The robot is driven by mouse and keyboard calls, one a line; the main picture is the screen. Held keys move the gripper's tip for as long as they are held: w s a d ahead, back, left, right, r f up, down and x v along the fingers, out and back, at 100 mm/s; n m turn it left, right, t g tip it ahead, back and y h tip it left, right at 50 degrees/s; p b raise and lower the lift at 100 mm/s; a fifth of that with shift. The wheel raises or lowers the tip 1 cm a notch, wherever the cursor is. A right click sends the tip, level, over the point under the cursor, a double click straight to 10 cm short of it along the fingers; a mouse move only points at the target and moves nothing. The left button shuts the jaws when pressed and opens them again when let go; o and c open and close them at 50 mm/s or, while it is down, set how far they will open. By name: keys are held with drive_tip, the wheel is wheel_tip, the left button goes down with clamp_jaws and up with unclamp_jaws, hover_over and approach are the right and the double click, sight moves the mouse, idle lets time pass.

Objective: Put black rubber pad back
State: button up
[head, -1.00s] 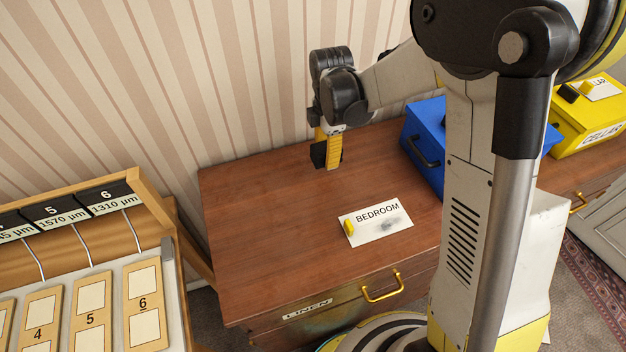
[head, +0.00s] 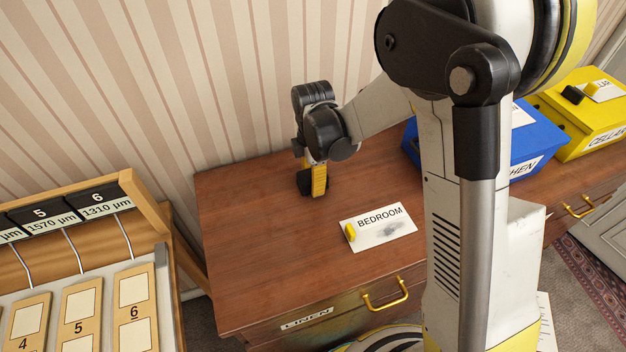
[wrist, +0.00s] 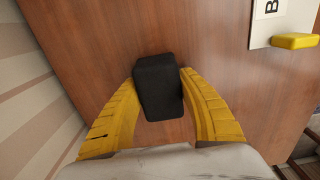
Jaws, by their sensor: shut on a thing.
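My gripper (head: 316,180) is shut on the black rubber pad (head: 304,184), low over the back left part of the brown dresser top (head: 255,235). In the wrist view the dark, block-like pad (wrist: 157,92) sits between the two yellow fingers, with wood below it. I cannot tell whether the pad touches the wood. A white BEDROOM card (head: 377,228) with a yellow block (head: 350,232) on it lies to the front right of the gripper.
A blue box (head: 530,140) and a yellow CELLAR box (head: 585,125) stand at the right, partly behind my arm. A wooden rack with numbered boards (head: 135,305) is at the left. The striped wall is close behind. The dresser top's front left is clear.

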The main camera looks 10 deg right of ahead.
drive_tip(key=o, duration=1.3)
drive_tip(key=shift+r, duration=0.1)
wheel_tip(320, 180, up, 12)
drive_tip(key=p, duration=0.4)
drive_tip(key=shift+p, duration=0.35)
drive_tip(key=s+d+r+m+t, duration=0.2)
drive_tip(key=s+d+r+m, duration=0.1)
drive_tip(key=s+m, duration=0.2)
drive_tip(key=s+d+r+m+t, duration=0.2)
drive_tip(key=s+d+r+m, duration=0.2)
drive_tip(key=s+m, duration=0.2)
drive_tip(key=s+d+r+m+t, duration=0.3)
drive_tip(key=s+r+m, duration=0.1)
drive_tip(key=m, duration=0.5)
drive_tip(key=shift+s+d+r, duration=0.15)
drive_tip(key=shift+s+d, duration=0.05)
drive_tip(key=shift+s, duration=0.25)
drive_tip(key=shift+s+d+r, duration=0.1)
drive_tip(key=shift+s+d, duration=0.05)
drive_tip(key=shift+s, duration=0.3)
